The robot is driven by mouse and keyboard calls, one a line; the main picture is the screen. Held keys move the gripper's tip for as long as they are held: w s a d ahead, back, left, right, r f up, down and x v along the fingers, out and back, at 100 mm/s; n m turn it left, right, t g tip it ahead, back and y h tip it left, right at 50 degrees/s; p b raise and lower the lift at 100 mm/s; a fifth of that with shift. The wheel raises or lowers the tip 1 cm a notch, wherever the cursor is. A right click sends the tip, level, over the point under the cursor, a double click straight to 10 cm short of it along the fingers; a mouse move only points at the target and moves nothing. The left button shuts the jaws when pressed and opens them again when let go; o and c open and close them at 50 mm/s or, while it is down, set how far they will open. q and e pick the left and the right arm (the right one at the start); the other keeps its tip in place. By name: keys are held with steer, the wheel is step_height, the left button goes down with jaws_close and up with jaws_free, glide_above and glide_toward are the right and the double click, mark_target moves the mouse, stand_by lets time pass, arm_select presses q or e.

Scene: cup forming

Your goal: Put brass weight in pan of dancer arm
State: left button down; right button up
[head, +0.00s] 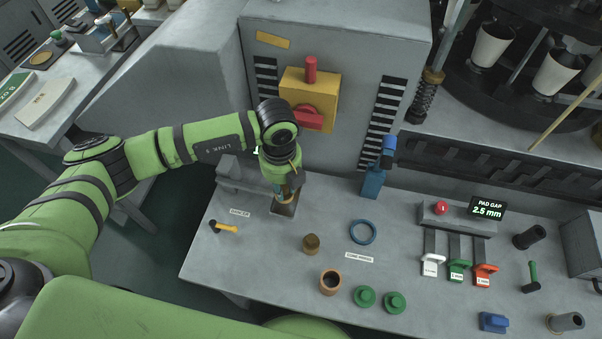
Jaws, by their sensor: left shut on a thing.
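My left gripper (286,193) points down at the back left of the bench. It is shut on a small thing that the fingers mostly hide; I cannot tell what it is. A dark square piece (284,210) sits right below the fingertips; I cannot tell whether they touch. A short brass-brown cylinder (311,243), which looks like a brass weight, stands upright on the bench, in front and to the right of the gripper. I cannot clearly make out a dancer arm or its pan. My right gripper is not in view.
A yellow box with a red knob (310,95) is on the machine wall behind my gripper. Coloured gauges (457,268) lie at right.

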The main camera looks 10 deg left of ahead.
arm_select(q)
steer(key=shift+w+a+r, duration=0.15)
steer(key=shift+w, duration=0.05)
steer(key=shift+w+m, duration=0.1)
steer(key=shift+m, duration=0.2)
steer(key=shift+a, duration=0.1)
steer(key=shift+s, duration=0.25)
steer(key=shift+w+f+b, duration=0.1)
steer(key=shift+f+b, duration=0.35)
steer(key=shift+f, duration=0.05)
steer(key=shift+f+b, duration=0.6)
steer(key=shift+f, duration=0.05)
steer(key=shift+f+b, duration=1)
steer(key=shift+f, duration=0.15)
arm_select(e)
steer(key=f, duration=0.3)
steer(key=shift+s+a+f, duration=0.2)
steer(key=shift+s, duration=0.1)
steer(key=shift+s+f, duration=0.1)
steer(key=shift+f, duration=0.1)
